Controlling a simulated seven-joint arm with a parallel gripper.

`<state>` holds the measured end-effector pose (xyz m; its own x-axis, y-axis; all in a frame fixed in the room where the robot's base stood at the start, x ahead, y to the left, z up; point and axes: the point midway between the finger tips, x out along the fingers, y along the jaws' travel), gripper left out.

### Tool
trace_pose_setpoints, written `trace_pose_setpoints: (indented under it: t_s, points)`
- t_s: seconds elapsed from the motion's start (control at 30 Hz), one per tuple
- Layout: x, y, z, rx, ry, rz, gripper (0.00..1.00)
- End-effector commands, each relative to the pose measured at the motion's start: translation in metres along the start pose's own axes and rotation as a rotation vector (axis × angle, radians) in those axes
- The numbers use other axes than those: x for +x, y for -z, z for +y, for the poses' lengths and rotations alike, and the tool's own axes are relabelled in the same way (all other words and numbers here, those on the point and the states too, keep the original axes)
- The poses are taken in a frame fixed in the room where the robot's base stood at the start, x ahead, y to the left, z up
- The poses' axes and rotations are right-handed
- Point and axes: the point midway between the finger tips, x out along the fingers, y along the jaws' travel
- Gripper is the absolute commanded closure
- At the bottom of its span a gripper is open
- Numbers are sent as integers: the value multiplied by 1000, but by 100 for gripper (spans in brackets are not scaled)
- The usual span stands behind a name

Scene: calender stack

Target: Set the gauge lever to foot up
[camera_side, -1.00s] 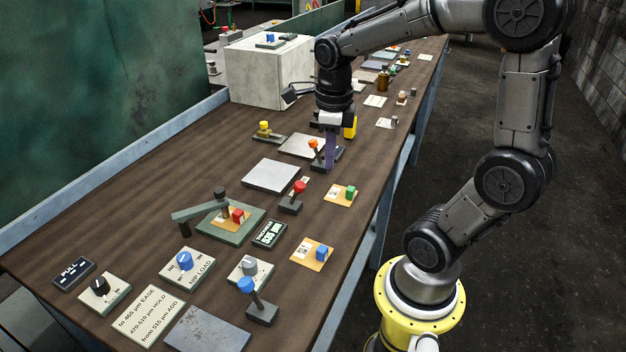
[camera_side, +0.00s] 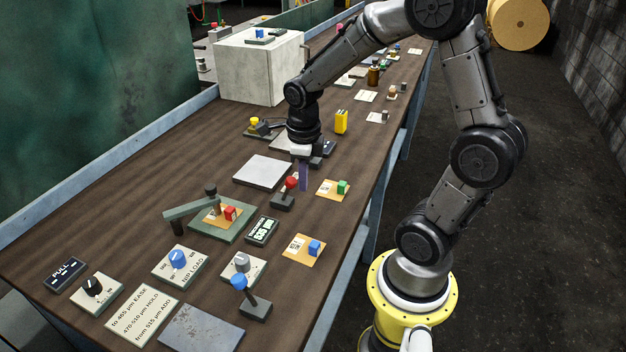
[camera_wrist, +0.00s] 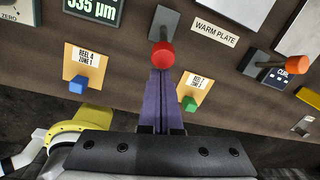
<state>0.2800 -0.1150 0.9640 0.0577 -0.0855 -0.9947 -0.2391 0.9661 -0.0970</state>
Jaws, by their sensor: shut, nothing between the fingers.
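A red-knobbed lever (camera_side: 291,184) stands on a small dark base beside the gauge display (camera_side: 262,231). In the wrist view, its red knob (camera_wrist: 163,54) is just ahead of my fingertips, on the picture's lower side of its base. No readable label names this lever as the gauge lever. The display reads about 535 µm (camera_wrist: 94,8).
An orange-knobbed lever (camera_wrist: 297,63) is on the right in the wrist view. A blue-knobbed lever (camera_side: 240,283) stands at the near end. Cards with a green block (camera_side: 341,187) and a blue block (camera_side: 314,247) lie along the table edge. A pale plate (camera_side: 262,170) lies behind the red lever.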

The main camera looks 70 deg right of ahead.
Motion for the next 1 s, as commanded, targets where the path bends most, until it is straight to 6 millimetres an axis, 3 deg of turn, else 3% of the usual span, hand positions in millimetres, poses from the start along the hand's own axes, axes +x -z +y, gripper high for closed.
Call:
trace_pose_setpoints:
  t_s: [0.47, 1.0]
  points:
    - [-1, -3, 0, -2, -2, 7, 100]
    - [-4, -9, -2, -14, -36, 142, 100]
